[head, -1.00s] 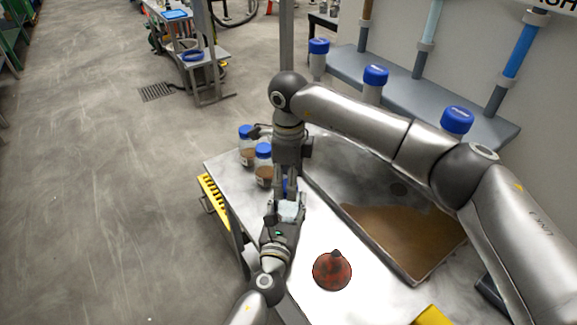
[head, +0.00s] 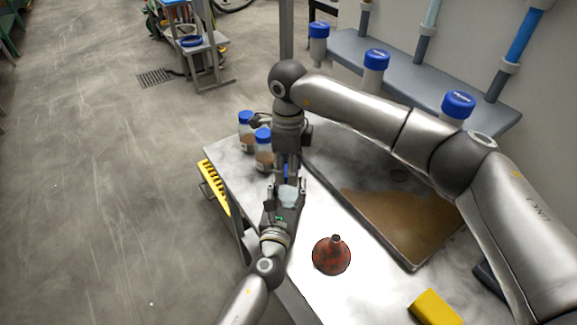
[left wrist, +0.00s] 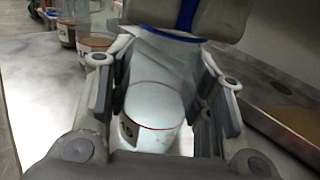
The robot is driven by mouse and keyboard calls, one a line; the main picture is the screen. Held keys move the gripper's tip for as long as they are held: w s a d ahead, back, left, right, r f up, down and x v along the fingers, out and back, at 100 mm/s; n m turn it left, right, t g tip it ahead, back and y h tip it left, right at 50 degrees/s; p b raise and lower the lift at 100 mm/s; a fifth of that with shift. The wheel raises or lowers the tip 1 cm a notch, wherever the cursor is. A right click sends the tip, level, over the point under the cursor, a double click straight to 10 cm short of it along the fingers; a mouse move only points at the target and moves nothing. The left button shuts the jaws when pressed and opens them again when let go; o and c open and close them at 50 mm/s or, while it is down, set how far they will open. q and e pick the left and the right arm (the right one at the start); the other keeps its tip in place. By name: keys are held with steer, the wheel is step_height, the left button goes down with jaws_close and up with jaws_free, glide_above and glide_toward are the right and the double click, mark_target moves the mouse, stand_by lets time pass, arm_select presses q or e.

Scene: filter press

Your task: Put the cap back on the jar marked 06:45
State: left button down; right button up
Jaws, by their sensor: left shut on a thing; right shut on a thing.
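A clear jar (head: 288,196) with a whitish look is held in my left gripper (head: 285,190) over the near left part of the bench. In the left wrist view the jar (left wrist: 155,108) sits between the two fingers; its label shows only partly, so I cannot read the whole time. My right gripper (head: 286,167) comes down from above, just beyond the jar. It is shut on a blue cap (head: 285,171), largely hidden by the fingers. The cap also shows as a blue strip in the left wrist view (left wrist: 187,14). I cannot tell whether cap and jar touch.
Two blue-capped jars of brown material (head: 246,138) (head: 264,158) stand at the bench's left. A red funnel (head: 331,256), a tray of brown material (head: 415,262) and a yellow block (head: 434,308) lie to the right. Several blue-capped jars (head: 376,62) stand on the shelf behind.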

steer(key=o, duration=1.2)
step_height(320, 180, up, 12)
arm_select(q)
steer(key=c, duration=0.6)
jaws_free()
steer(key=shift+s, duration=0.1)
